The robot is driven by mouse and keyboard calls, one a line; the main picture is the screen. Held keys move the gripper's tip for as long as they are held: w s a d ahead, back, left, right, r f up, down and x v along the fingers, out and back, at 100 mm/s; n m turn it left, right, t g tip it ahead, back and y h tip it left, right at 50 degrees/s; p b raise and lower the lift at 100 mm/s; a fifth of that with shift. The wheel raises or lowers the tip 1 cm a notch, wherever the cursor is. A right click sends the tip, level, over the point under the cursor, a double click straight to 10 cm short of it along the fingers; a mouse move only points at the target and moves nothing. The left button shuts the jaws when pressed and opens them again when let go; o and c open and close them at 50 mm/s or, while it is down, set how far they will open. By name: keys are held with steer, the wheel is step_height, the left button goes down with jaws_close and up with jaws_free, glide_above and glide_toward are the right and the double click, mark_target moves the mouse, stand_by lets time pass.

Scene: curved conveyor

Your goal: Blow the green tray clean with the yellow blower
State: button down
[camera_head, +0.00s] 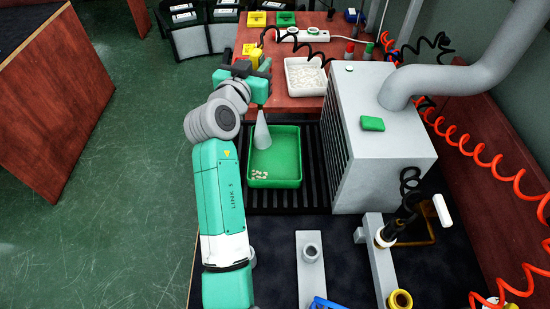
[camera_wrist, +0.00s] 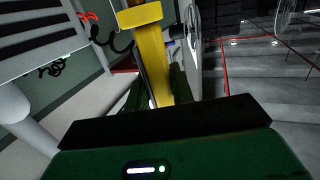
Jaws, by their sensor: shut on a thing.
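The green tray (camera_head: 282,158) lies on dark slats in the head view. A small cluster of pale bits (camera_head: 260,173) lies in its near left part, with a few more at its left edge; the rest of its floor looks bare. My gripper (camera_head: 257,73) is above the tray's far left side, shut on the yellow blower (camera_head: 250,52). A pale grey cone (camera_head: 262,132) reaches down from there to the tray's far left part. In the wrist view the yellow blower (camera_wrist: 154,50) stands between my gripper's dark fingers (camera_wrist: 157,92). The wrist view does not show the tray.
A grey machine box (camera_head: 385,130) with a large duct stands right of the tray. A white tray of pale bits (camera_head: 306,76) sits on the red table behind, near a power strip (camera_head: 302,35). Red coiled hoses hang at the right. Green floor lies open at the left.

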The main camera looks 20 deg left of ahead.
steer(key=shift+s, duration=0.1)
steer(key=shift+s+d+r+p, duration=0.1)
steer(key=shift+s+p, duration=0.15)
steer(key=shift+p, duration=0.05)
steer(key=s+d+p, duration=0.3)
steer(key=s+p, duration=0.2)
steer(key=s, duration=0.6)
steer(key=shift+d, duration=0.35)
stand_by(0.6)
stand_by(0.6)
steer(key=c, duration=1.9)
jaws_free()
steer(key=shift+c, duration=1.3)
